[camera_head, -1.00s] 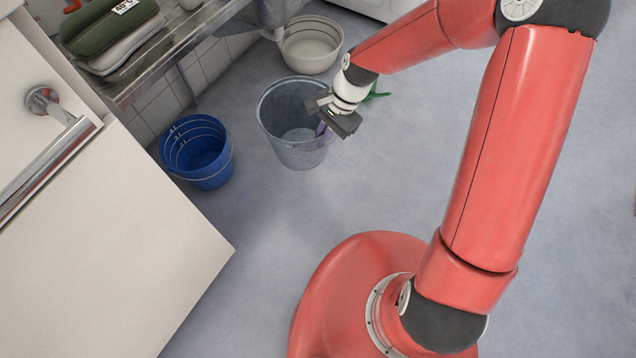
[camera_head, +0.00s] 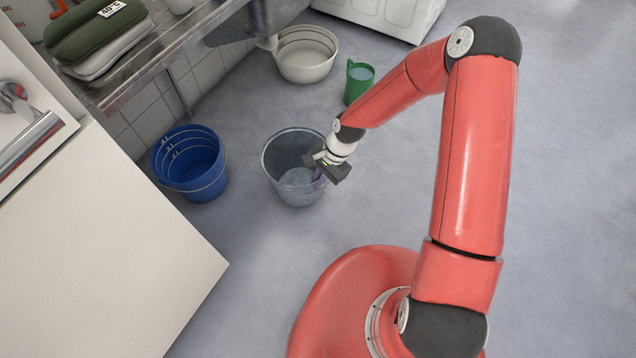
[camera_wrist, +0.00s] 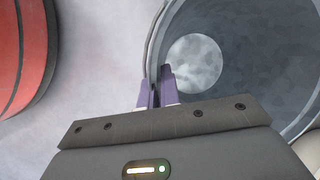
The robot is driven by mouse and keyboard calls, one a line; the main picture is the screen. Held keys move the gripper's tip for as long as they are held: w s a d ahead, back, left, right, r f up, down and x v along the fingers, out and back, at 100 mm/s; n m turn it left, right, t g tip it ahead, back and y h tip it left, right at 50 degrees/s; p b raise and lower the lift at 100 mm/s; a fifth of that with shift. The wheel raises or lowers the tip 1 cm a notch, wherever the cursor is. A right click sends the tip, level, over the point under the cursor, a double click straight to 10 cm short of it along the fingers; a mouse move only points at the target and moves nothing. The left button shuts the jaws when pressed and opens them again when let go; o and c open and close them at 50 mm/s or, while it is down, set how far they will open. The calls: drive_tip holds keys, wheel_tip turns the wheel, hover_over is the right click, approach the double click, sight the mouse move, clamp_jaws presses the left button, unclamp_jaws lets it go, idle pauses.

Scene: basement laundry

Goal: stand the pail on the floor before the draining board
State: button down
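The pail (camera_head: 283,153) is a grey, open-topped bucket, upright, right of a blue bucket. My gripper (camera_head: 318,174) is at its right rim. In the wrist view my purple fingers (camera_wrist: 157,92) are close together with the wall of the pail (camera_wrist: 215,20) between them, one finger inside and one outside. I cannot tell whether the pail's base touches the floor. The draining board (camera_head: 150,62) is a metal slatted surface at the upper left, with the pail out in front of it to the lower right.
A blue bucket (camera_head: 190,165) stands between the pail and the draining board. A whitish basin (camera_head: 305,62) and a green jug (camera_head: 358,82) stand behind. Folded green cloths (camera_head: 95,30) lie on the board. A white cabinet (camera_head: 90,250) fills the lower left. Floor below the pail is clear.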

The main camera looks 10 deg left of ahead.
drive_tip(key=shift+f, duration=0.85)
drive_tip(key=c, duration=1.6)
unclamp_jaws()
drive_tip(key=p+v, duration=0.2)
drive_tip(key=v, duration=1)
